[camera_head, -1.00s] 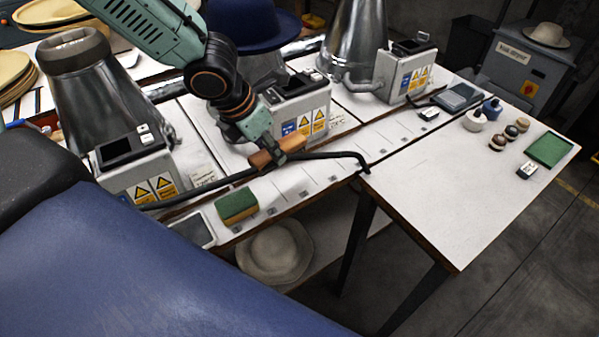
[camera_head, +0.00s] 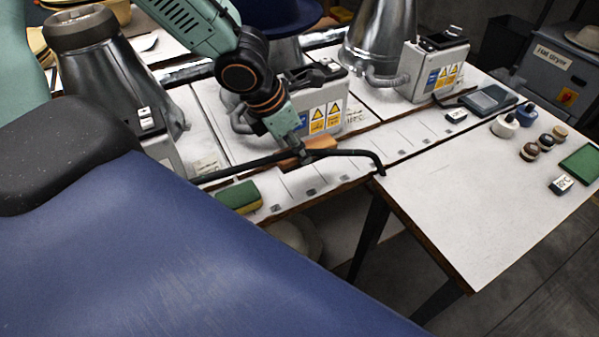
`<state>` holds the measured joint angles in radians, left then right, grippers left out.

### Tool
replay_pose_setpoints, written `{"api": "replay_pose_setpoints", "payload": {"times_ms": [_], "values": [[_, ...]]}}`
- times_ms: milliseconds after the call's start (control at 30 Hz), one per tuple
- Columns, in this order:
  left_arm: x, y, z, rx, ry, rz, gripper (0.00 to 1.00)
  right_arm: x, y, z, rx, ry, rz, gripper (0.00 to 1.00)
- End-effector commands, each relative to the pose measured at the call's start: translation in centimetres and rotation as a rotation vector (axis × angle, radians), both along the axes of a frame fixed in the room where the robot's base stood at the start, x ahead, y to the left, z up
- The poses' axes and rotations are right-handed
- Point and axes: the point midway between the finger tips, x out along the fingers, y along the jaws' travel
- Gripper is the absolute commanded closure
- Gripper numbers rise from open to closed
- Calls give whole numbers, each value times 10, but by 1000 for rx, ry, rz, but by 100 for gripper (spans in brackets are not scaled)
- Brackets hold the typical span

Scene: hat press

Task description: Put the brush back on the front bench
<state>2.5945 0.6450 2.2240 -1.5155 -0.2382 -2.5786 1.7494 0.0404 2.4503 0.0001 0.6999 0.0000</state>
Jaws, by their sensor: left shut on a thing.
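My left gripper (camera_head: 300,153) is shut on the brush (camera_head: 321,143), a piece with an orange-brown wooden body. The brush is low over the front bench (camera_head: 405,138), a white strip with tick marks and small grey labels, just behind a black rail (camera_head: 345,153). The rail and the fingers hide part of the brush, so I cannot tell whether it touches the bench. My right gripper is not in view.
A green-and-yellow block (camera_head: 240,196) lies on the strip to the left. Control boxes with warning labels (camera_head: 318,105) and metal cones (camera_head: 105,80) stand behind. A white table (camera_head: 480,205) at right holds bottles, knobs and a green pad (camera_head: 582,164).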

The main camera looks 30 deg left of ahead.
Motion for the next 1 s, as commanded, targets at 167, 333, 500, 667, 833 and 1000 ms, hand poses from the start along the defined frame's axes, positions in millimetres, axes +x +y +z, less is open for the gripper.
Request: {"api": "replay_pose_setpoints", "payload": {"times_ms": [167, 333, 500, 667, 833, 1000], "values": [[1, 1, -21, 0, -1, 1, 100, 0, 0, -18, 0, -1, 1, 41], [3, 1, -24, 1, -2, 2, 100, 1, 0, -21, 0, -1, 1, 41], [4, 1, -37, 0, 0, 1, 100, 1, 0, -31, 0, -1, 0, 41], [5, 1, -55, 0, -1, 2, 100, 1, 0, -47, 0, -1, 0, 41], [5, 1, -61, 0, -1, 1, 100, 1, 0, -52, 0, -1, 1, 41], [5, 1, -59, 0, -1, 1, 100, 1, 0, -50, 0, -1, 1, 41]]}}
